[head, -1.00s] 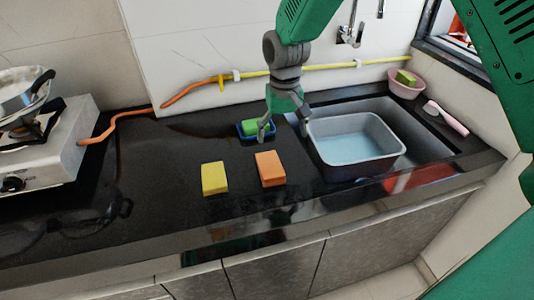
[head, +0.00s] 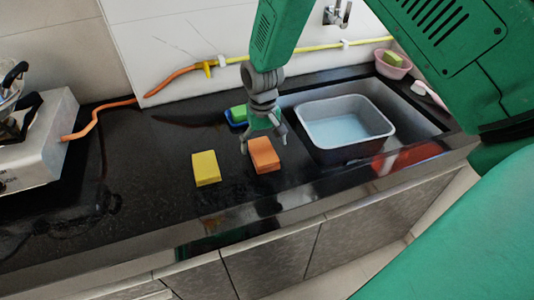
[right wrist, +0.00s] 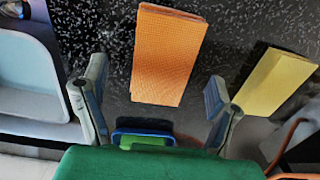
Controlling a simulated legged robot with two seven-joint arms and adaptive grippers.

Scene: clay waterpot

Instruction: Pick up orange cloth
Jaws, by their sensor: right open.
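The orange cloth (head: 264,154) is a folded block lying on the black counter, right of the yellow one. In the right wrist view the orange cloth (right wrist: 166,54) lies ahead of and between the two fingers. My right gripper (head: 264,145) is open and empty, above and just behind the cloth in the head view, with a finger toward each side. The right wrist view also shows both fingers spread apart (right wrist: 155,98). I see no contact with the cloth. My left gripper is not in view.
A yellow cloth (head: 206,168) lies left of the orange one. A blue dish with a green sponge (head: 237,115) sits behind the gripper. A grey basin (head: 345,128) stands to the right in the sink. A stove (head: 38,140) is at far left. The front counter is clear.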

